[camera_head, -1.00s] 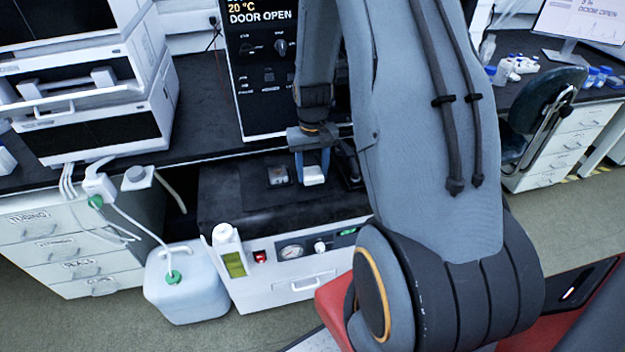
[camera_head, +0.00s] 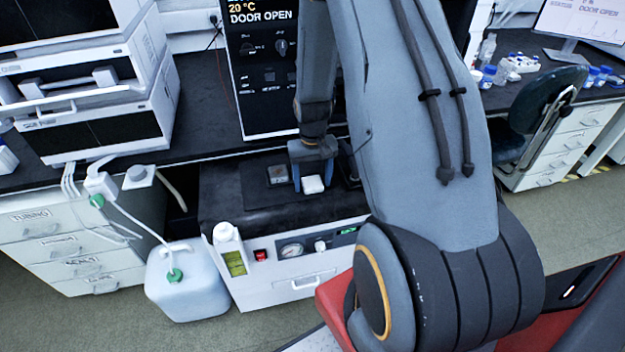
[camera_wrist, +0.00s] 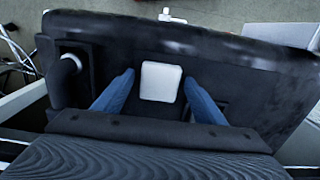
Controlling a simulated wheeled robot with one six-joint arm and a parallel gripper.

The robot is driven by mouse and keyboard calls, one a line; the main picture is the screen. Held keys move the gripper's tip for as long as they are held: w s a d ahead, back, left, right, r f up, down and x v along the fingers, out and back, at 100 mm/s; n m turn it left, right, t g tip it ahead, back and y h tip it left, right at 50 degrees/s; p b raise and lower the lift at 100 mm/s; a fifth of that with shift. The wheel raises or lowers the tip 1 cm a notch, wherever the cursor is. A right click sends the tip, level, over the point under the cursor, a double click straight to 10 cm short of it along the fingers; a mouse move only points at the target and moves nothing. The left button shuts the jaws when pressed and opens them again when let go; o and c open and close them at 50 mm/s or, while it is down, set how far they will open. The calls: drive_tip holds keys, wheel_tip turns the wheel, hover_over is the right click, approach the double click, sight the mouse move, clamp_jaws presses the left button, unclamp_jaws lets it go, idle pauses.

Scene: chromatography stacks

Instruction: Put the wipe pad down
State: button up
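The wipe pad (camera_head: 314,185) is a small white square block. It lies on the black top of the low white unit (camera_head: 215,200). My gripper (camera_head: 311,177) is above it, pointing down, with one blue finger on each side. In the wrist view the pad (camera_wrist: 161,81) sits between the two blue fingers (camera_wrist: 159,76), with a narrow dark gap on each side. The gripper looks open and not clamped on the pad. The pad's underside is hidden, so full contact with the surface is hard to confirm.
A small clear-and-grey block (camera_head: 278,174) stands just left of the pad. A tall black panel (camera_head: 265,80) rises behind. A white bottle (camera_head: 228,243) is at the unit's front left corner. Clear black surface lies left of the pad.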

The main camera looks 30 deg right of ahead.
sight(312, 182)
wheel_tip(312, 182, up, 12)
drive_tip(key=b, duration=0.2)
drive_tip(key=s+a+r+n, duration=0.1)
drive_tip(key=s+a+r, duration=0.2)
drive_tip(key=s+a, duration=0.4)
drive_tip(key=s+a+r+n, duration=0.2)
drive_tip(key=s+a+r, duration=0.2)
drive_tip(key=s+a, duration=0.4)
drive_tip(key=shift+t, duration=0.3)
idle(0.6)
